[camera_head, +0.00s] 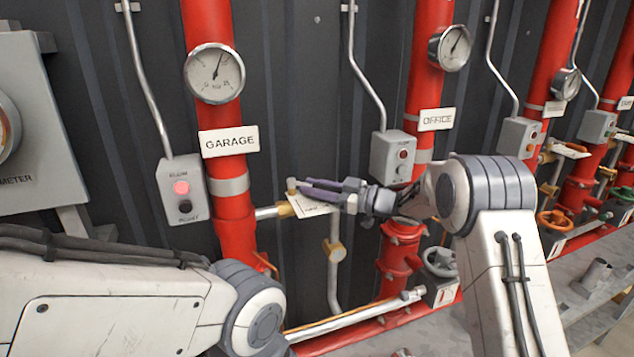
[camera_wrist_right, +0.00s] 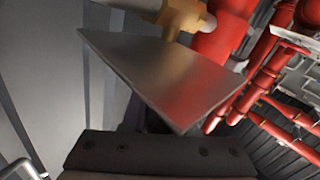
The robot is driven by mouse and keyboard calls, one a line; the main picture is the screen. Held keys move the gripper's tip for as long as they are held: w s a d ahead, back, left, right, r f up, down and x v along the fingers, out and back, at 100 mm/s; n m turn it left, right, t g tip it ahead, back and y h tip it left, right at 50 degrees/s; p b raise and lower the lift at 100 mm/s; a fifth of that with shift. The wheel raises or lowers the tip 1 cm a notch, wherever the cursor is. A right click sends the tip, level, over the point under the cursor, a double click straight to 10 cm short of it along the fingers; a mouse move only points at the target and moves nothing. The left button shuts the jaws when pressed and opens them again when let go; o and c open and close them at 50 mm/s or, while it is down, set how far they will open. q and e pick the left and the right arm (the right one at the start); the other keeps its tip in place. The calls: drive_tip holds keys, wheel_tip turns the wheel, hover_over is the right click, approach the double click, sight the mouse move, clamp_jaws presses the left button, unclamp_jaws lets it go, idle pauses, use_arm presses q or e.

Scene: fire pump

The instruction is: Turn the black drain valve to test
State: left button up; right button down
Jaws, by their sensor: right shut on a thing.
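The black handle itself is mostly hidden by the fingers. In the right wrist view a grey plate (camera_wrist_right: 165,75) fills the middle, a brass fitting (camera_wrist_right: 182,14) shows behind it, and the dark gripper body lies along the bottom. My left gripper is out of view; only its arm shows.
The GARAGE pipe (camera_head: 235,232) carries a gauge (camera_head: 214,73) and a grey box (camera_head: 182,190) with a lit red lamp. The OFFICE pipe (camera_head: 416,100) stands to the right. A pale horizontal pipe (camera_head: 350,319) runs low in front. A handwheel (camera_head: 440,261) sits near my right arm.

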idle(0.4)
drive_tip(key=c, duration=0.7)
unclamp_jaws()
drive_tip(key=b+v, duration=0.2)
drive_tip(key=v, duration=0.8)
drive_tip(key=shift+d+b, duration=0.2)
drive_tip(key=shift+b, duration=0.2)
